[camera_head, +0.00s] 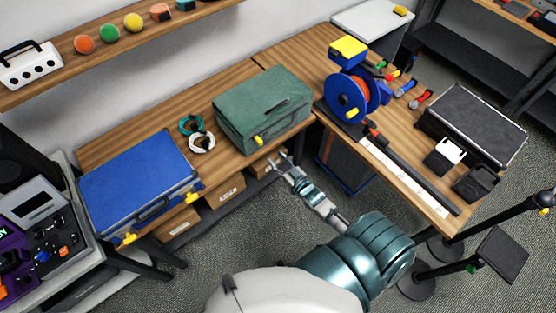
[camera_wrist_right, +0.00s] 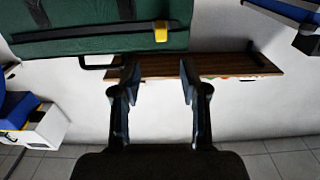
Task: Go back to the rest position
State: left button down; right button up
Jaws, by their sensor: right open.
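My right gripper (camera_head: 281,166) reaches up from the lower middle of the head view, just in front of the bench's front edge and below the green case (camera_head: 263,107). It also shows in the right wrist view (camera_wrist_right: 159,80), with its two fingers well apart and nothing between them. The green case, with a yellow latch, fills the top left of the wrist view (camera_wrist_right: 100,38), beyond the fingers. A teal cable coil (camera_head: 190,124) and a white cable coil (camera_head: 201,143) lie on the bench left of the green case. My left gripper is in neither view.
A blue case (camera_head: 140,185) lies on the left bench. On the right bench (camera_head: 424,205) stand a blue-and-orange spool (camera_head: 346,98), a black case (camera_head: 474,123) and small tools. Cardboard boxes (camera_head: 225,190) sit under the bench. Floor shows between my right arm and the left bench.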

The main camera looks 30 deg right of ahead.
jog(key=shift+a, duration=0.15)
dwell(0.3)
jog(key=s+a+f+g+h+b, duration=0.1)
jog(key=s+f+g, duration=0.45)
jog(key=f, duration=1.05)
jog(key=s+a+f+g+b, duration=0.1)
jog(key=s+f+g, duration=0.2)
jog(key=s+f, duration=0.9)
jog(key=s+a+f+g+b, duration=0.1)
jog(key=s+a+f+g, duration=0.2)
jog(key=s+f, duration=0.6)
jog(key=s+a+f+n+g, duration=0.1)
jog(key=s+a+f+g, duration=0.2)
jog(key=s+f, duration=0.7)
jog(key=s+g, duration=0.2)
jog(key=s, duration=0.5)
jog(key=shift+f+n+h+b, duration=0.25)
jog(key=shift+n+h+b, duration=0.05)
jog(key=shift+b, duration=0.05)
jog(key=shift+g, duration=0.25)
